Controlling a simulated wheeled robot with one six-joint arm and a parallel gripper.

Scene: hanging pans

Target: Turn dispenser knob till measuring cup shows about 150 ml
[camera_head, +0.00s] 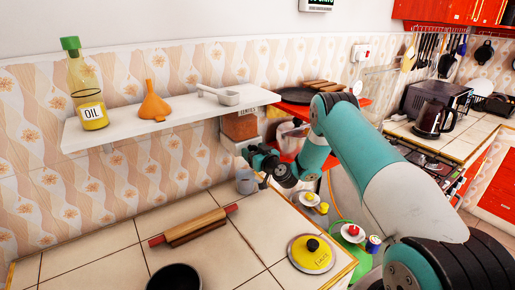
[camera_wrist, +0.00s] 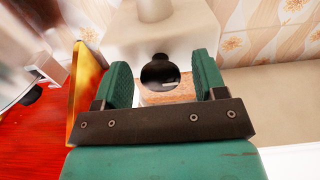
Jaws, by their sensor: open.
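The dispenser (camera_head: 240,126) has a reddish-brown block-like body and a pale lower part, mounted under the right end of the white shelf. In the wrist view its pale housing (camera_wrist: 195,38) carries a black round part that looks like the knob (camera_wrist: 160,71). My gripper (camera_wrist: 161,72) is open, with its green fingers on either side of the knob in that view; I cannot tell whether they touch it. In the head view my gripper (camera_head: 257,168) is in front of the dispenser. A greyish clear measuring cup (camera_head: 245,183) stands below on the tiled counter, partly hidden; its level is unreadable.
The white shelf (camera_head: 165,126) holds an oil bottle (camera_head: 84,90), an orange funnel (camera_head: 153,102) and a white scoop (camera_head: 232,94). Red surfaces are right of my gripper.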

